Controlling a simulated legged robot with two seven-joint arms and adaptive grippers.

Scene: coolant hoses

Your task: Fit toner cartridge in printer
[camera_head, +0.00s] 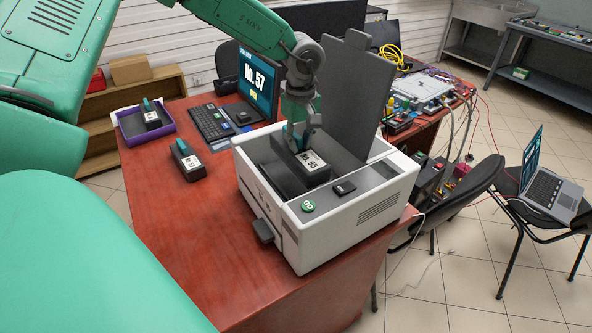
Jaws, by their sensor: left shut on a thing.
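The white printer (338,218) stands on the red-brown desk with its dark lid (335,95) raised. A dark toner cartridge (317,173), with a white label that seems to read "No. 95", is in the printer's open bay. My left gripper (298,141) comes down from above and is shut on this cartridge's teal handle. Whether the cartridge is fully seated I cannot tell. A second dark cartridge (190,167) with a teal handle stands on the desk left of the printer. A third cartridge (151,118) is in the purple tray (127,138). My right gripper is not in view.
A computer screen (257,82) behind the desk's keyboard (211,120) shows "No. 57". The desk's front left (185,235) is clear. A bench with cables and electronics (425,95) is behind right. A chair holding a laptop (550,185) stands at right.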

